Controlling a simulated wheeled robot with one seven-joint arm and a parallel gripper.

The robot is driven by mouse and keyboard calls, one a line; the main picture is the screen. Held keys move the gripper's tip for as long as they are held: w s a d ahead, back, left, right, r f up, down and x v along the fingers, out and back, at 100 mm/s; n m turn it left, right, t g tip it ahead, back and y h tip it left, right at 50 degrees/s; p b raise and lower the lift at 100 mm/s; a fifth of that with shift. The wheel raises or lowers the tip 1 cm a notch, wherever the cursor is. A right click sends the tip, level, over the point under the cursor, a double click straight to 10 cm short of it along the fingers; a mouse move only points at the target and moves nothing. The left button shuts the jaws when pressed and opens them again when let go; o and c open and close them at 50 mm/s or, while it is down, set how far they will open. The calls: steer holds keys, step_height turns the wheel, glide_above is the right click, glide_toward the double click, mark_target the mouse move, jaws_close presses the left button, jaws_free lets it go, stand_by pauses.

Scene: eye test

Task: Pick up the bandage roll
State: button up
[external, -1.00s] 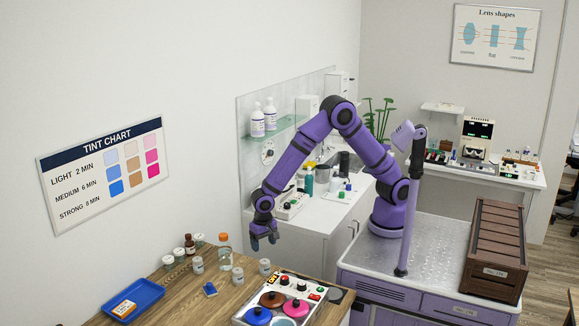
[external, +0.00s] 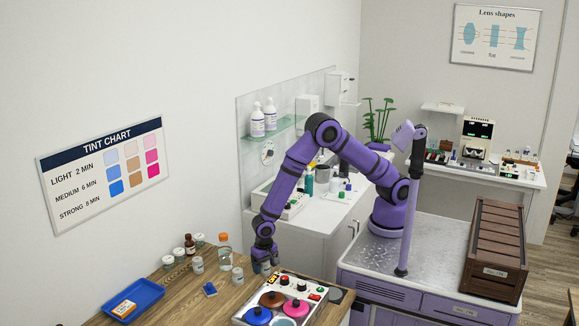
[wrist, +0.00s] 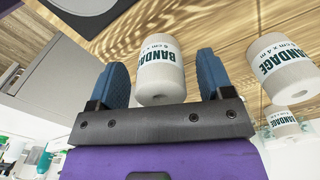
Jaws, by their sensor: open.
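Several white bandage rolls with dark green print stand on the wooden table. One bandage roll (wrist: 160,72) is between my gripper's two blue fingers in the wrist view, with a visible gap to each finger. My gripper (external: 265,268) is open and low over the table, pointing down; it also shows in the wrist view (wrist: 163,62). In the external view my gripper hides most of that roll. Another bandage roll (external: 237,276) stands just left of my gripper, and one more (external: 197,265) is farther left.
The tray with coloured lidded pots (external: 258,316) and a control panel is close in front of my gripper. A clear bottle with an orange cap (external: 225,257), a brown bottle (external: 190,245) and a small blue item (external: 209,289) are to the left. A blue tray (external: 150,290) lies farther left.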

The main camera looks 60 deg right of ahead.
steer(key=shift+f, duration=0.8)
steer(key=c, duration=1)
steer(key=shift+r, duration=0.1)
steer(key=shift+r, duration=0.55)
steer(key=shift+s+d+r, duration=0.15)
steer(key=shift+s+r, duration=0.15)
steer(key=shift+r, duration=0.35)
steer(key=shift+s+d+r, duration=0.1)
steer(key=shift+s+r, duration=0.15)
steer(key=shift+r, duration=0.35)
steer(key=s+d+r, duration=0.1)
steer(key=s+d, duration=0.7)
steer(key=s, duration=0.4)
steer(key=shift+s+r, duration=0.15)
steer(key=shift+s, duration=0.05)
